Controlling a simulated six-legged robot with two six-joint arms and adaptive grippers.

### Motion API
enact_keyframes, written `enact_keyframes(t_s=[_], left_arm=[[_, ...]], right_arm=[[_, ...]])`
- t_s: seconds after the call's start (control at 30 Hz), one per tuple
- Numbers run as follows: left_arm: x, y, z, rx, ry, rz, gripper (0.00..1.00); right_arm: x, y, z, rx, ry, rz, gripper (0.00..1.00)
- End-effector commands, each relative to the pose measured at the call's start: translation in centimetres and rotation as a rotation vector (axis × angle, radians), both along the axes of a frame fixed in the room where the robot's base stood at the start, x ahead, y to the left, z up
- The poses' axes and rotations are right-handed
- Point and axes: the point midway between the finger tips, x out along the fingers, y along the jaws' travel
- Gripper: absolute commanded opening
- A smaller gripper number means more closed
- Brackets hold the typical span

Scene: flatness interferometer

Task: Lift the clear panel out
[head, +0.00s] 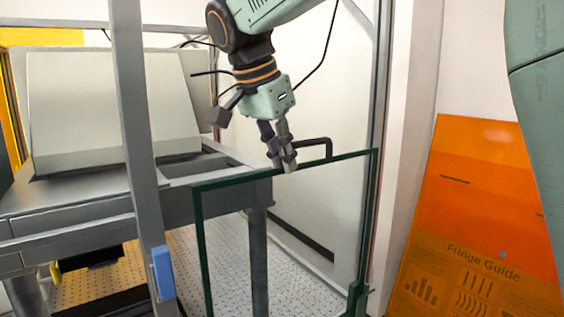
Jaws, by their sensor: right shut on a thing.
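The clear panel (305,225) is a see-through sheet with a dark green edge, standing upright in the head view. The floor and a table leg show through it. My right gripper (284,166) reaches down from above and is shut on the panel at its top edge. A dark bent handle (318,142) rises from the top edge just right of the fingers. I cannot tell whether the fingers also touch this handle. The panel's bottom edge is out of the picture. My left gripper is not in view.
A grey metal post (134,130) stands left of the panel, with a blue block (163,272) on it. A grey table (85,205) bears a pale box-like housing (110,105). An orange Fringe Guide board (480,215) stands at the right.

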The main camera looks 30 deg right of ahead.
Motion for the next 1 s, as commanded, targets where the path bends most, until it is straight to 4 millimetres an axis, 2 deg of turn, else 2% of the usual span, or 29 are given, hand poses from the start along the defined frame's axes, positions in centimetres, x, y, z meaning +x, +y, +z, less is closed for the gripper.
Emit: enact_keyframes(t_s=[1.0], left_arm=[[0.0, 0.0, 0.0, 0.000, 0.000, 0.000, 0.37]], right_arm=[[0.1, 0.0, 4.0, -0.003, -0.007, 0.004, 0.00]])
